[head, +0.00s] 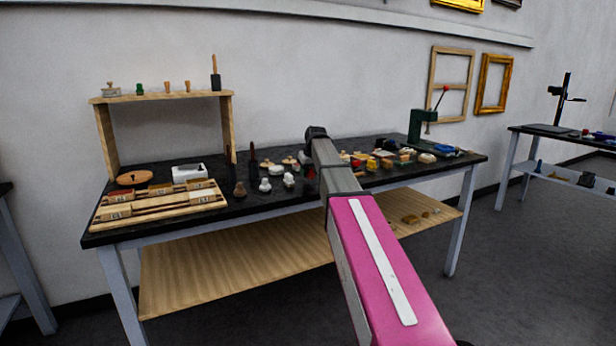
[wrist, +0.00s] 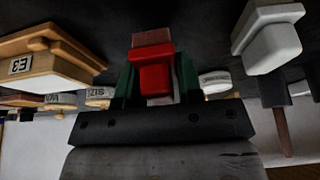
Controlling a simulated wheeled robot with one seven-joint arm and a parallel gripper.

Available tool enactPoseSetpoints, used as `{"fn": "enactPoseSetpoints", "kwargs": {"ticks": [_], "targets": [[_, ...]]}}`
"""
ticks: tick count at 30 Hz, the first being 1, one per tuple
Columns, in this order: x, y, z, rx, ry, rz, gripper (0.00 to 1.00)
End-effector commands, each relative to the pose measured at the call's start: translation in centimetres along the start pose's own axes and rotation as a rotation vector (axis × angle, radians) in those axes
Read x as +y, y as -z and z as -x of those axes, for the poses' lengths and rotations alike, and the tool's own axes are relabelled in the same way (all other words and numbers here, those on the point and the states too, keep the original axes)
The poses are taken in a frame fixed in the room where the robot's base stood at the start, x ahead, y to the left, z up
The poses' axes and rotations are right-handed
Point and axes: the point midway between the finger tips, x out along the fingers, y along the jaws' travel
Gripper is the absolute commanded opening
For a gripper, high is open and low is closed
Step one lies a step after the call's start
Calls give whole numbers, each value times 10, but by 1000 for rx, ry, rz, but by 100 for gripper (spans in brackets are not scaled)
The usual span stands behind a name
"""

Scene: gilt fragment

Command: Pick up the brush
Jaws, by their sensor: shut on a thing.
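My gripper (wrist: 156,78) shows in the wrist view with its two green fingers closed on a red, block-like piece (wrist: 152,66). The piece has a dull brownish-pink end. I cannot tell from its shape whether it is the brush. In the head view my arm reaches over the dark-topped workbench (head: 218,217), and the arm hides the gripper. A small red patch (head: 310,174) shows just left of the arm. A brush-like tool (head: 215,78) with a dark body and a thin handle stands on the wooden shelf at the left.
A wooden tray with labelled blocks (head: 158,207) and a white box (head: 189,172) lie left on the bench. Several small knobs and blocks crowd both sides of the arm. A pale block (wrist: 268,42) and a labelled wooden block (wrist: 50,58) flank the gripper. A green press (head: 420,125) stands right.

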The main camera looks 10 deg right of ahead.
Motion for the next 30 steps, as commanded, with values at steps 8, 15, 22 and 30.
{"fn": "enactPoseSetpoints", "kwargs": {"ticks": [8,15,22,30], "targets": [[-37,7,45,1,1,3,6],[-83,7,76,0,0,2,6],[-107,8,92,0,0,0,6],[-114,8,96,-1,0,0,6]]}}
